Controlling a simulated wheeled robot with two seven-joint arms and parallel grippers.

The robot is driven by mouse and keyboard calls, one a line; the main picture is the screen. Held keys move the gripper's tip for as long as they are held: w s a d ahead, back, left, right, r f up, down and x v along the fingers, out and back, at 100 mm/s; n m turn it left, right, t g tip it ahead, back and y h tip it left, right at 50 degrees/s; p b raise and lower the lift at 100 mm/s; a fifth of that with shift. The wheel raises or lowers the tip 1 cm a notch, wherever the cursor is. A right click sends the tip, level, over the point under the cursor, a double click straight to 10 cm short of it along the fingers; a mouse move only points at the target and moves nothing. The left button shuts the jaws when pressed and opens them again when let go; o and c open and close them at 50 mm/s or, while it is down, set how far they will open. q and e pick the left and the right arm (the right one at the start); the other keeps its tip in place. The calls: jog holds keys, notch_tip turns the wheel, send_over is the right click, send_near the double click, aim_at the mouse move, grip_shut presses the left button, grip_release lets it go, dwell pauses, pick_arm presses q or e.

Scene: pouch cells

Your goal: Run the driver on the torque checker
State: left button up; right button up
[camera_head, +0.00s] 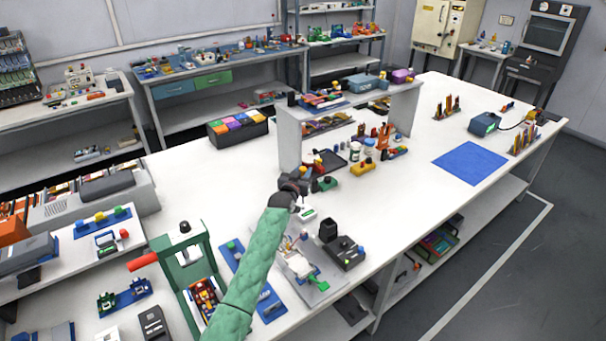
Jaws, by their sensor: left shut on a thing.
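My left arm reaches in from the bottom, and its dark gripper (299,188) is over the middle of the white bench. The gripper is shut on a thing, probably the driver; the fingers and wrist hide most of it. A small white box with a green patch (307,214) sits just below and right of the gripper and may be the torque checker. The driver's tip is too small to make out, so I cannot tell whether it touches the box. My right gripper is not in view.
A white bench shelf (290,140) stands just behind the gripper. A black device (343,252) and a grey plate with parts (300,265) are in front. A green press (188,265) is left of my arm.

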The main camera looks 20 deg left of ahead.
pick_arm(q)
jog(key=shift+r+p, duration=1.35)
jog(key=shift+r, duration=0.9)
jog(key=shift+f, duration=0.1)
